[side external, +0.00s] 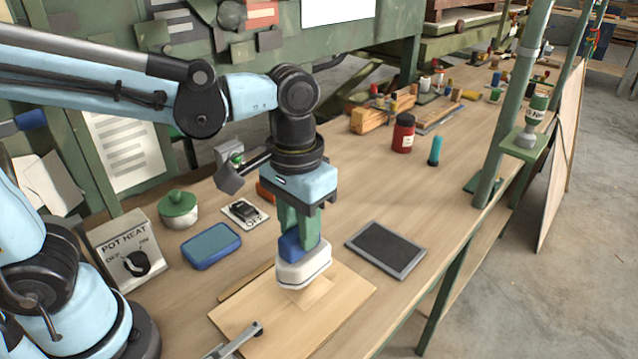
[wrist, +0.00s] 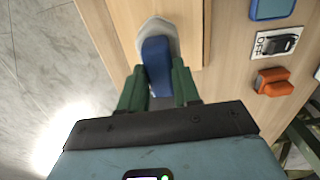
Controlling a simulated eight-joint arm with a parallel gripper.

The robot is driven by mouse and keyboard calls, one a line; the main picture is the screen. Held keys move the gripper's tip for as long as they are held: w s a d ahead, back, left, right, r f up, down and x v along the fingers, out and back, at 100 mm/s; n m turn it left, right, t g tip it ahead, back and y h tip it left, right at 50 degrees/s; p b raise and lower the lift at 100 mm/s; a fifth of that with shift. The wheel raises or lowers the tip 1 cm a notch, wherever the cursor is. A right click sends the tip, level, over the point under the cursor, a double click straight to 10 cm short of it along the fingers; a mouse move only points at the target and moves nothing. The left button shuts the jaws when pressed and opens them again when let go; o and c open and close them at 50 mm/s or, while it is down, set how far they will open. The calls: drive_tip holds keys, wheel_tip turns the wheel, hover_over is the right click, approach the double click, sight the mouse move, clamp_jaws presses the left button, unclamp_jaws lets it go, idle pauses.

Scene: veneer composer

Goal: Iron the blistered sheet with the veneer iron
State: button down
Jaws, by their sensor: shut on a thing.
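The veneer iron has a white body (side external: 303,270) and a blue handle (side external: 291,247). My gripper (side external: 300,232) has green fingers shut on the blue handle, and the iron hangs upright below it. The pale wooden sheet (side external: 262,312) lies on the bench under the iron. The iron is over its back part, on or just above the surface; I cannot tell which. A slightly different, squarish patch (side external: 321,293) shows beside the iron. No clear blister shows, and the area under the iron is hidden. The wrist view also shows the blue handle (wrist: 157,65) between my fingers.
A black-topped grey pad (side external: 386,249) lies right of the iron. A blue box (side external: 211,246), a switch (side external: 246,213), a green-lidded pot (side external: 178,210) and a POT HEAT panel (side external: 130,255) stand left. A metal lever (side external: 238,340) is at the sheet's front. A red jar (side external: 403,133) stands behind.

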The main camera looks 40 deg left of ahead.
sight(301, 257)
drive_tip(key=shift+f, duration=2.7)
drive_tip(key=shift+f, duration=0.6)
drive_tip(key=shift+w, duration=0.1)
drive_tip(key=shift+w+r, duration=0.1)
drive_tip(key=shift+w, duration=1.8)
drive_tip(key=shift+s+f, duration=0.2)
drive_tip(key=shift+s, duration=2.3)
drive_tip(key=shift+w+r, duration=0.1)
drive_tip(key=shift+w, duration=1.9)
drive_tip(key=shift+s, duration=1.5)
